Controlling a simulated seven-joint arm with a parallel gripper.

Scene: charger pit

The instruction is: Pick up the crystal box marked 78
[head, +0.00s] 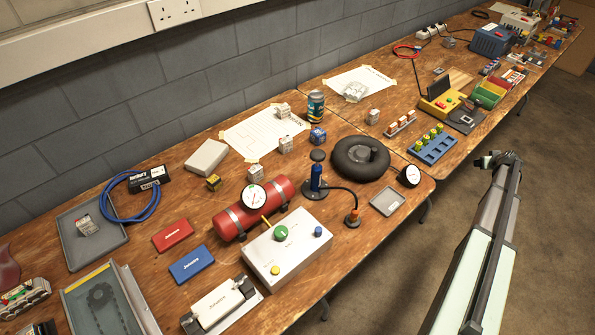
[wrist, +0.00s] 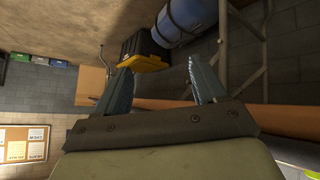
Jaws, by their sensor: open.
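Several small whitish boxes with dark printing stand on the workbench in the head view. One box (head: 283,110) and another box (head: 286,144) are by the white sheet, one (head: 254,173) is behind the red cylinder, one (head: 373,116) is to the right of the can, and one (head: 87,225) lies in the grey tray. Their marks are too small to read, so I cannot tell which is 78. My gripper (head: 497,158) is off the bench's right edge, over the floor. In the wrist view my gripper (wrist: 158,65) is open and empty.
The red cylinder (head: 240,222), white control box (head: 288,250), black round coil (head: 345,160), green can (head: 316,105) and blue peg rack (head: 432,147) crowd the bench. The floor (head: 550,190) is clear. The wrist view shows a blue barrel (wrist: 185,20) and a yellow-lidded bin (wrist: 143,63).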

